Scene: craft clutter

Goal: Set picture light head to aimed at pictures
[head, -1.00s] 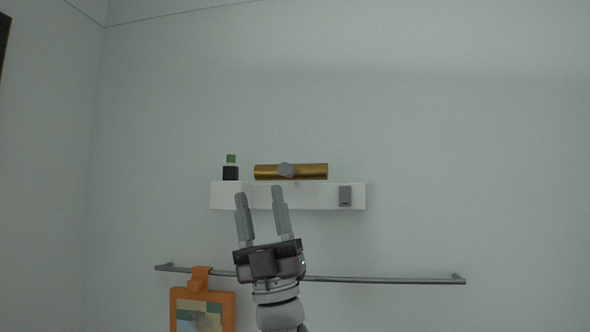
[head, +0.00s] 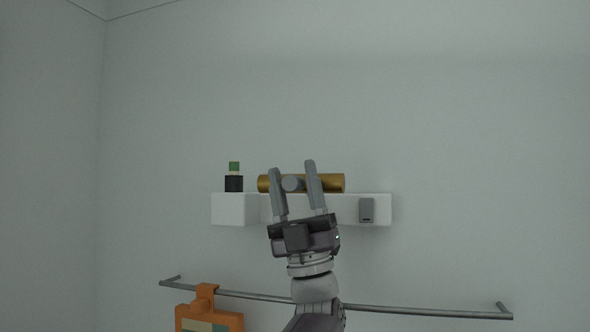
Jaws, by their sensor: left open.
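The picture light head is a brass-coloured cylinder (head: 332,183) lying level along the top of a white wall-mounted box (head: 235,209). A grey round knob (head: 292,184) sits on the front of the cylinder. My left gripper (head: 291,172) is open and points up. In the picture its two fingers stand on either side of the knob, and they cover part of the cylinder and the white box. I cannot tell whether the fingers touch the knob. No pictures show near the light. My right gripper is not in view.
A dark bottle with a green cap (head: 234,178) stands at the left end of the white box. A small grey switch-like piece (head: 366,210) is on the box's right front.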

